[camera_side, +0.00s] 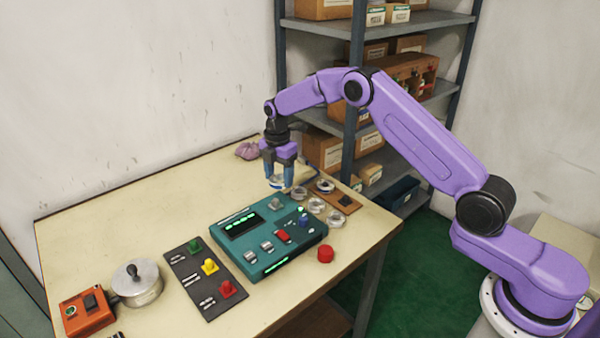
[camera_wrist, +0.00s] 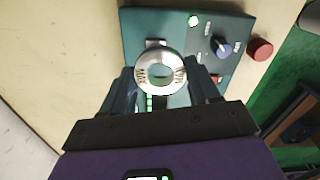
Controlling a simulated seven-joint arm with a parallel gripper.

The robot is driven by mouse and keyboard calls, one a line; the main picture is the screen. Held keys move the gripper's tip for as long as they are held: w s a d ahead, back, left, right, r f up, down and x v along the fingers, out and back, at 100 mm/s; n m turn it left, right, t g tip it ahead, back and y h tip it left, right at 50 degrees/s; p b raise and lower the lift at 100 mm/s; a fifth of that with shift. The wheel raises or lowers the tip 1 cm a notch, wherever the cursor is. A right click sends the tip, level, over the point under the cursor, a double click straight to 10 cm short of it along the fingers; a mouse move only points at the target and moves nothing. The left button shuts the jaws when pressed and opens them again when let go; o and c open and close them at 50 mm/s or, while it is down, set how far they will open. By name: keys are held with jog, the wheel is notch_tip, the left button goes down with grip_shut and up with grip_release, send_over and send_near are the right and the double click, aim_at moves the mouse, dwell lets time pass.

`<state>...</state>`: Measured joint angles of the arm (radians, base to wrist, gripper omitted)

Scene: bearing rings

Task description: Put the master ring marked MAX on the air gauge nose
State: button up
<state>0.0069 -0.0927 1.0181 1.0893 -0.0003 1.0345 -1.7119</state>
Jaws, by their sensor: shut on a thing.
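My gripper (camera_side: 280,183) is shut on a steel ring (camera_wrist: 144,72), held above the table behind the teal gauge box (camera_side: 262,234). In the wrist view my gripper (camera_wrist: 162,80) has one finger on each side of the ring. The engraving on the ring looks like MAX on both sides of its bore. The teal box (camera_wrist: 140,22) shows beyond and below the ring in that view. A small grey fitting (camera_side: 276,203) stands on the box near its back corner in the side view; I cannot tell whether it is the air gauge nose.
Several loose rings (camera_side: 316,205) lie right of the box, beside a brown board (camera_side: 348,204). A red knob (camera_side: 325,254) stands at the box's right. A dark panel with coloured buttons (camera_side: 205,280), a lidded pot (camera_side: 138,284) and an orange box (camera_side: 88,313) are at left.

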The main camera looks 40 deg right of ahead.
aim_at(276, 199)
jog(key=shift+w+a+f, duration=0.1)
jog(key=shift+w+a, duration=0.25)
jog(key=shift+a, duration=0.15)
jog(key=shift+f, duration=2)
jog(key=shift+f, duration=1.7)
dwell(0.5)
jog(key=shift+a, duration=0.1)
jog(key=o, duration=1.3)
jog(key=shift+r, duration=0.1)
